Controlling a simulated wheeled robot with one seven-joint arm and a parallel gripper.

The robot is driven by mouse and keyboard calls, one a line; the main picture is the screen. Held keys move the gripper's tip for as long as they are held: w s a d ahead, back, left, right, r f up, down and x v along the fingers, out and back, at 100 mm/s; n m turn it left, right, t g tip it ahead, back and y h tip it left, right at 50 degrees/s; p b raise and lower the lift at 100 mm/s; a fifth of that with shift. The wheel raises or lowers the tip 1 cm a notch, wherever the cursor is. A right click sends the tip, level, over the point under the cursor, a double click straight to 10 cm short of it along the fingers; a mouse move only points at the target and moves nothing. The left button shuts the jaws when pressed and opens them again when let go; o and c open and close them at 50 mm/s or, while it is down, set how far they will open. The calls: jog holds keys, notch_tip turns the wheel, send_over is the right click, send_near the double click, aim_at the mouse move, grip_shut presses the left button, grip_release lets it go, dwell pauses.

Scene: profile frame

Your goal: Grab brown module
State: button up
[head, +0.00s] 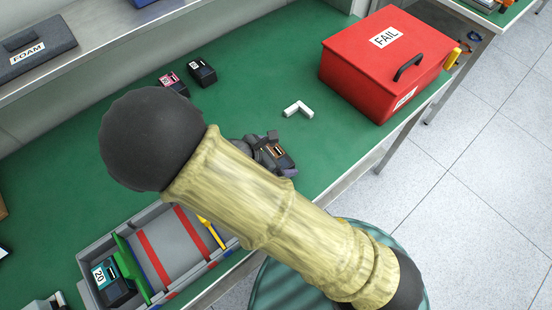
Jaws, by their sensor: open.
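A small dark module with a brown-orange marking (285,159) lies on the green bench top near its front edge, in the middle of the head view. My gripper (264,146) is a dark grey shape just to the left of it, over or against the module's left side. It is open. My yellowish arm hides most of the gripper and part of the module. I cannot tell whether the fingers touch the module or straddle it.
A white L-shaped piece (298,109) lies just behind the module. A red FAIL box (350,62) stands at right. Two dark modules, one with a pink label (171,79) and another (202,73), sit further back. A grey divided tray (172,247) is at front left.

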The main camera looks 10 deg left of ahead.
aim_at(280, 154)
jog(key=shift+w+d+f, duration=0.3)
jog(key=shift+d+f, duration=0.1)
jog(key=shift+f, duration=0.15)
jog(key=c, duration=0.8)
jog(key=shift+r, duration=0.2)
notch_tip(280, 154, up, 10)
jog(key=shift+f+p, duration=0.1)
jog(key=shift+p, duration=0.5)
